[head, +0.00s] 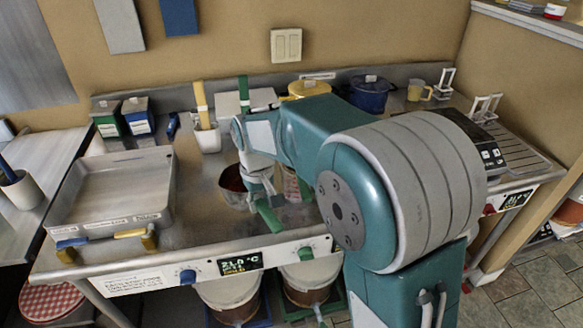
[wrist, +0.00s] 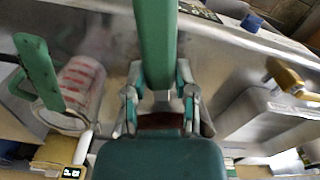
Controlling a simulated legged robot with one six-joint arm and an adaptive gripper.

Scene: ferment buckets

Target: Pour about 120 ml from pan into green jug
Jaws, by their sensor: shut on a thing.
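The pan (head: 231,181) is a steel vessel with dark reddish-brown contents, left of my gripper in the head view. Its green handle (head: 268,215) points toward the counter's front edge, and it also runs up the middle of the wrist view (wrist: 155,45). My gripper (head: 259,184) is shut on this handle; its fingers also show in the wrist view (wrist: 160,112). The green jug (head: 293,186) is clear with red markings, just right of the pan, partly hidden by my arm. In the wrist view the jug (wrist: 80,82) is at the left with its green handle. Its liquid level is unclear.
A large steel tray (head: 118,188) with blue and yellow handles fills the counter's left. A white holder (head: 206,138) with a yellow-handled tool, a yellow pot (head: 308,88) and a blue pot (head: 370,95) stand behind. A temperature display (head: 241,264) is on the front panel.

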